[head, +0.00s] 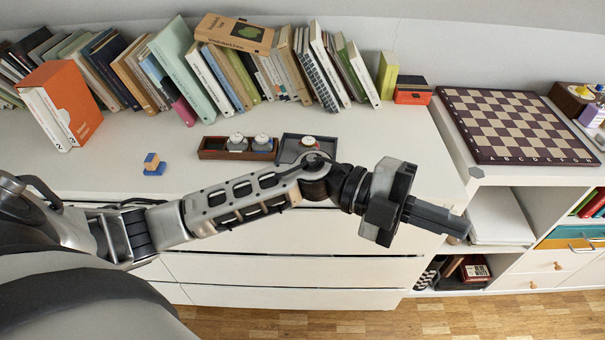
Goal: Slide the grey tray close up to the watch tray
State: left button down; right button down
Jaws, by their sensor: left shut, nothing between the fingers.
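The watch tray (209,153) is a brown wooden tray on the white cabinet top, with watches lying in it. The grey tray (290,146) sits just to its right, dark and shallow, with one round pale-faced item inside. The two trays are very close, and I cannot tell whether their edges touch. My left forearm crosses in front of the grey tray and hides its near side. My left gripper (462,227) is shut and empty, well right of both trays, past the cabinet top's right front edge. My right gripper is not in view.
A small blue and wooden block pile (153,165) stands left of the trays. A row of books (230,75) lines the back. A chessboard (515,125) lies on the right-hand unit. The white surface right of the grey tray is clear.

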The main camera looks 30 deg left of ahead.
pick_arm(q)
jog(key=w+a+f+m+g+y+b, duration=0.1)
jog(key=w+a+f+m+y, duration=0.1)
jog(key=a+f+y, duration=0.35)
jog(key=w+a+f+m+g+y+b, duration=0.1)
jog(key=w+a+f+m+y+b, duration=0.1)
jog(key=a+y, duration=0.55)
jog(key=w+a+r+n+t+y, duration=0.1)
jog(key=w+a+y, duration=0.15)
jog(key=a, duration=0.45)
jog(key=w+a+r+n+y, duration=0.1)
jog(key=a+y, duration=0.2)
jog(key=a, duration=0.5)
jog(key=f, duration=0.8)
jog(key=shift+s+d+f, duration=0.15)
jog(key=shift+d+f, duration=0.1)
jog(key=shift+d, duration=0.1)
jog(key=w, duration=0.2)
jog(key=f, duration=0.1)
jog(key=shift+w+a, duration=0.35)
jog(key=shift+w, duration=0.05)
jog(key=shift+w+a+r, duration=0.1)
jog(key=shift+w+a, duration=0.1)
jog(key=shift+w, duration=0.4)
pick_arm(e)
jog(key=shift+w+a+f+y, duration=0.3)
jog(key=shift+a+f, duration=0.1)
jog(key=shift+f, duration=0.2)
